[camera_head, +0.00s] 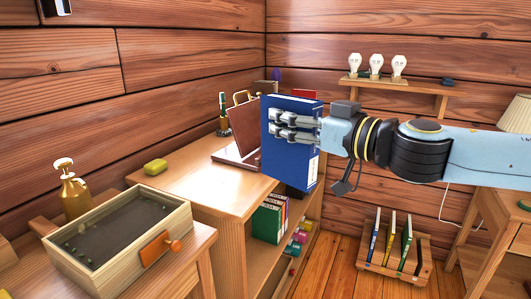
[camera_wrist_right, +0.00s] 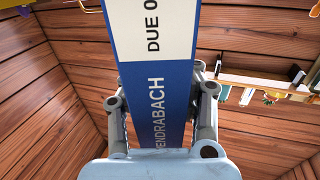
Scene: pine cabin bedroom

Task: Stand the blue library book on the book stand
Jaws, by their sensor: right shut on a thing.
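The blue library book (camera_head: 291,155) is upright in the head view, in front of the back corner. My right gripper (camera_head: 275,124) comes from the right and is shut on it. In the right wrist view the book's blue and white spine (camera_wrist_right: 152,85) shows between the fingers, with the letters "ENDRABACH" and "DUE 0". A reddish-brown wooden stand (camera_head: 243,128), which looks like the book stand, is on the cabinet top just left of and behind the book. The book hides its right part. I cannot tell the gap between them. My left gripper is not in view.
A wooden tray box (camera_head: 122,235) and brass bottle (camera_head: 75,192) are front left. A rack (camera_head: 395,262) stands on the floor. Bulbs (camera_head: 376,65) are on a wall shelf.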

